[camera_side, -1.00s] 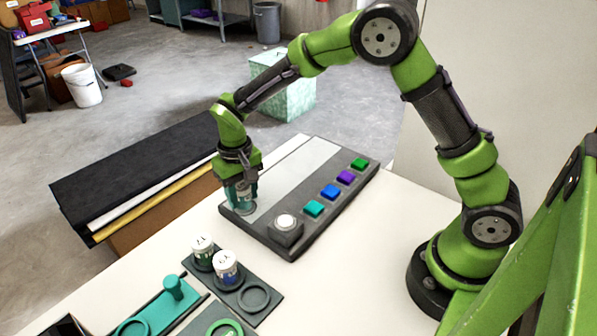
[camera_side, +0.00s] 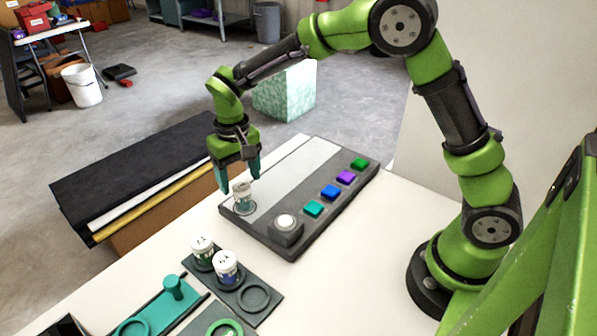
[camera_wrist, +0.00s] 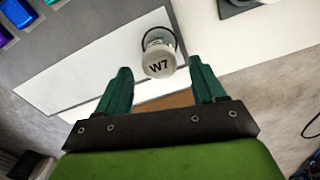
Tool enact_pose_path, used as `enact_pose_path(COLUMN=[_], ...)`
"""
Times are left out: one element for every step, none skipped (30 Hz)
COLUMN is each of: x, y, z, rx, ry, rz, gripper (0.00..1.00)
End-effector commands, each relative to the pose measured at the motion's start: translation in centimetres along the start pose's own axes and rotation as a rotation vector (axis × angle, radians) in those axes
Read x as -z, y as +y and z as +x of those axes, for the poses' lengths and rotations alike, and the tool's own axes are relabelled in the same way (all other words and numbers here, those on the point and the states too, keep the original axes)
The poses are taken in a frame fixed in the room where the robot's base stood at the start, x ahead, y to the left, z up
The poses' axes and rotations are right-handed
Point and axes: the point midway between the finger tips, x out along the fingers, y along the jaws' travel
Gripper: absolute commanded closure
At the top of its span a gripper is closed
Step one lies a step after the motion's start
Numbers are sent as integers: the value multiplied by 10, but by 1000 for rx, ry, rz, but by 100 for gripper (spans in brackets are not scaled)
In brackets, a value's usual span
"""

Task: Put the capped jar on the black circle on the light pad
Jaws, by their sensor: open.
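A capped jar (camera_side: 242,195) with a pale lid stands upright on the near-left end of the light pad (camera_side: 300,165). In the wrist view the jar's lid (camera_wrist: 158,62) reads W7, and a dark ring (camera_wrist: 160,38) shows around its base, so it stands on the black circle. My gripper (camera_side: 238,184) is open just above the jar, one finger on each side and apart from it. In the wrist view my open fingertips (camera_wrist: 160,80) have nothing between them but a view of the jar beyond.
The pad lies in a dark panel with a white button (camera_side: 286,221) and several coloured squares (camera_side: 330,192). Two more capped jars (camera_side: 226,267) stand in a dark rack (camera_side: 266,312) at the front, beside a teal tray (camera_side: 150,312). Bare table lies right of the panel.

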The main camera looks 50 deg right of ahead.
Motion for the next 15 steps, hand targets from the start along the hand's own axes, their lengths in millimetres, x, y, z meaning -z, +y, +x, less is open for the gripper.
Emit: enact_pose_path(x=[1, 1, 1, 1, 1, 0, 1, 1, 1, 0, 0, 0, 0, -1, -4], y=[-1, -1, 0, 0, 0, 0, 0, 0, 0, 0, 0, 0, 1, 2, 5], z=[-13, -20, -28, -34, -40, -46, -51, -55, -59, -62, -65, -68, -70, -74, -79], rx=[3, 3, 2, 2, 2, 2, 2, 1, 1, 1, 1, 1, 3, 6, 14], ry=[5, 5, 5, 5, 4, 3, 4, 3, 3, 1, 1, 2, 4, 7, 14], rz=[1, 1, 0, 0, 1, 1, 0, 0, 0, 1, 1, 1, 1, 2, 4], gripper=[31, 31, 31, 31, 31, 31, 31, 31, 31, 31, 31, 31, 31, 31, 31])
